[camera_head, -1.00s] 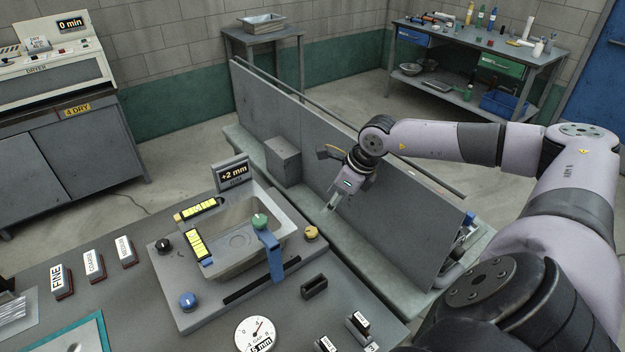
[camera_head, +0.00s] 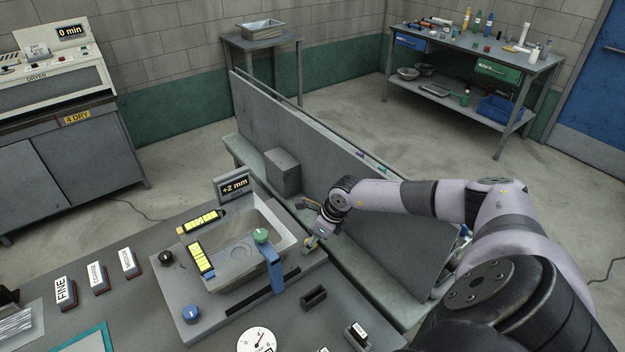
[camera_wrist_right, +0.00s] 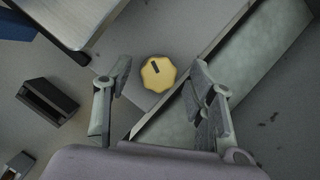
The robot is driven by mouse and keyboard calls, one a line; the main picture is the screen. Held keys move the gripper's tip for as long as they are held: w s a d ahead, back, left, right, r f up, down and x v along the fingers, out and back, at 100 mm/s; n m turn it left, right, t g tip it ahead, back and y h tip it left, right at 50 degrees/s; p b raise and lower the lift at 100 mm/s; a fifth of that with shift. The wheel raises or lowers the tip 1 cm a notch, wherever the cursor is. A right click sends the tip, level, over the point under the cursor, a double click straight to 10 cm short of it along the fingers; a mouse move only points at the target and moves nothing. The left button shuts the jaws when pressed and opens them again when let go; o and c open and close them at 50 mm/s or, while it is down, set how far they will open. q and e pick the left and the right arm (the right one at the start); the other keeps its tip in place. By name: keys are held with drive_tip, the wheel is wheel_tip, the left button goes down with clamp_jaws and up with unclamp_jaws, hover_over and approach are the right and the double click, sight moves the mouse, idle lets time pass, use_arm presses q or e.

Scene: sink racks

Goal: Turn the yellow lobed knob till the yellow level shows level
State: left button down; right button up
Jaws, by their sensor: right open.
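The yellow lobed knob (camera_wrist_right: 158,74) with a dark mark on its top shows in the right wrist view, between the two fingers. My right gripper (camera_wrist_right: 162,88) is open, with a finger on either side of the knob; I see no clear contact. In the head view my right gripper (camera_head: 313,240) is at the right corner of the sink panel and largely covers the knob. Two yellow levels, an upper one (camera_head: 200,222) and a lower one (camera_head: 200,259), lie by the basin; their bubbles are too small to read. My left gripper is not in view.
A display (camera_head: 235,188) reads +2 mm. A grey upright panel (camera_head: 330,170) stands behind my right gripper. A dark slotted block (camera_wrist_right: 47,100) is nearby.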

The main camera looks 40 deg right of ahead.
drive_tip(key=shift+c, duration=0.6)
drive_tip(key=c, duration=1)
drive_tip(key=shift+s+r+m+p, duration=0.1)
drive_tip(key=shift+m+p, duration=0.25)
drive_tip(key=shift+m, duration=0.05)
drive_tip(key=shift+a+m+h+p, duration=0.1)
drive_tip(key=shift+m+h+p, duration=0.25)
drive_tip(key=shift+m, duration=0.35)
drive_tip(key=shift+m+h, duration=0.55)
drive_tip(key=shift+m, duration=0.55)
drive_tip(key=o, duration=1.1)
